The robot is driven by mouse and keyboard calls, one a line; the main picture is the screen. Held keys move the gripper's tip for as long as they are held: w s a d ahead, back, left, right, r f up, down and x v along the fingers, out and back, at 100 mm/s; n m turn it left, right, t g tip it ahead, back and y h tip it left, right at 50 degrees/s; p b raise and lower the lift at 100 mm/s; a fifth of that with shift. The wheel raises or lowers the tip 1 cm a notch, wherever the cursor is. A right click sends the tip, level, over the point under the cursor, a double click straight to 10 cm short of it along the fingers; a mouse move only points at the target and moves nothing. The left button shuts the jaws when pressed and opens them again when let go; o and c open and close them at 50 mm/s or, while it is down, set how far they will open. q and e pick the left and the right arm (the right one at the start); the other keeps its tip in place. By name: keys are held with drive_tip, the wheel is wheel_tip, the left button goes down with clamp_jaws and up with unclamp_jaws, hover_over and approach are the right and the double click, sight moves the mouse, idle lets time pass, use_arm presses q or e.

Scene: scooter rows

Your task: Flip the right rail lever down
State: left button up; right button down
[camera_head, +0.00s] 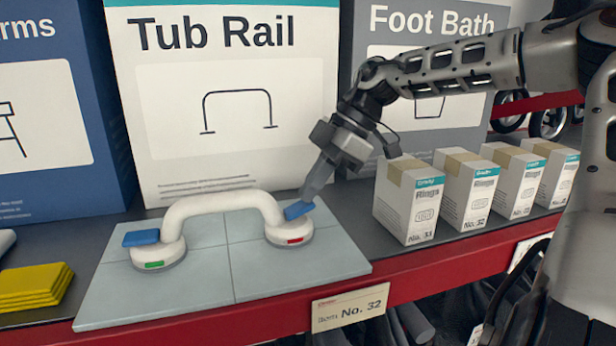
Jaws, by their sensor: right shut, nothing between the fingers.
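The white tub rail (222,203) stands on a pale tiled board (200,290) with a round suction foot at each end. The right rail lever (298,210) is blue, tilted on top of the right foot, which shows a red mark. The left lever (141,237) is blue and looks flat, and its foot shows a green mark. My right gripper (308,196) is shut and empty, pointing down, with its fingertips at the upper right end of the right lever. I cannot tell whether they touch it. My left gripper is not in view.
Several white Rings boxes (410,207) stand in a row to the right of the board. Yellow folded cloths (33,286) lie to the left. Large Tub Rail (225,160) and Foot Bath (480,18) boxes stand behind. A red shelf edge (440,279) runs along the front.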

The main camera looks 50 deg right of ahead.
drive_tip(key=shift+s+d+f, duration=0.1)
drive_tip(key=shift+d+f, duration=0.1)
drive_tip(key=shift+f, duration=0.1)
idle(0.6)
drive_tip(key=shift+a+p, duration=0.15)
drive_tip(key=shift+p, duration=0.15)
drive_tip(key=shift+w+a+r, duration=0.3)
drive_tip(key=shift+w+a, duration=0.1)
drive_tip(key=shift+a, duration=0.1)
